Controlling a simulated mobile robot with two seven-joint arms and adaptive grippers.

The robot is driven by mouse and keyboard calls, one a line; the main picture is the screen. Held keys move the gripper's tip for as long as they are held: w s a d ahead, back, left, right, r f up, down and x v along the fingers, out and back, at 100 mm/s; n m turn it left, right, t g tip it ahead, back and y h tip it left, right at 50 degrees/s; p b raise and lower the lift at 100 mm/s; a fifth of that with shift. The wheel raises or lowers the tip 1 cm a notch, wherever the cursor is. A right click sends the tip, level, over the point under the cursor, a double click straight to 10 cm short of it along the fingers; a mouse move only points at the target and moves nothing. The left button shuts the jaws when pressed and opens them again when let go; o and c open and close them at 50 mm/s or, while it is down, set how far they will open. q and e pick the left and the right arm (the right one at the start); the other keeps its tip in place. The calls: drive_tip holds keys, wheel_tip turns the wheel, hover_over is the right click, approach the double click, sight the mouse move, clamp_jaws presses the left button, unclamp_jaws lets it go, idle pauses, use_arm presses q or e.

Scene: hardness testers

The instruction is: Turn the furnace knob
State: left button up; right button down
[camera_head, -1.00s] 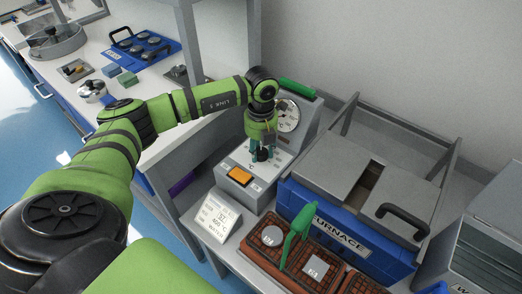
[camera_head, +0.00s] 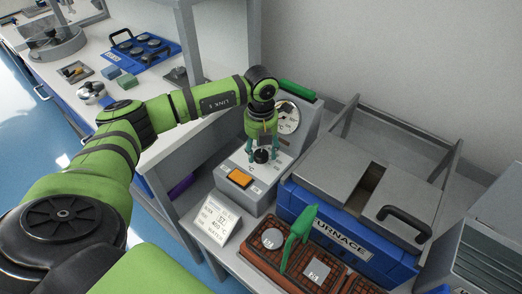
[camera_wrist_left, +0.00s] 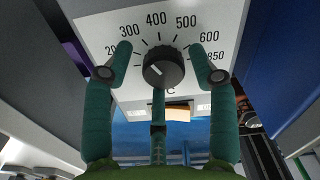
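The black round furnace knob (camera_head: 262,156) sits on the sloped face of the white-grey control box (camera_head: 229,186). In the left wrist view the knob (camera_wrist_left: 163,67) shows on a dial with numbers from about 200 to 850; a pale mark lies on its lower-left side. My left gripper (camera_head: 263,157) is over the knob, its teal fingers spread. In the left wrist view my left gripper (camera_wrist_left: 160,62) is open, with two fingers on either side of the knob and one below, gaps visible at the sides. My right gripper is not in view.
The blue furnace (camera_head: 340,235) with grey lids stands right of the box. A round gauge (camera_head: 287,118) is behind the knob. A sign (camera_head: 215,218) showing 400 °C stands in front. An orange-brown tray (camera_head: 262,259) and an upright green tool (camera_head: 298,240) are near the furnace.

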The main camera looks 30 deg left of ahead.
sight(261, 152)
use_arm(q)
drive_tip(key=shift+s+f, duration=0.1)
drive_tip(key=shift+f, duration=0.05)
wheel_tip(261, 152, up, 12)
idle(0.6)
idle(0.4)
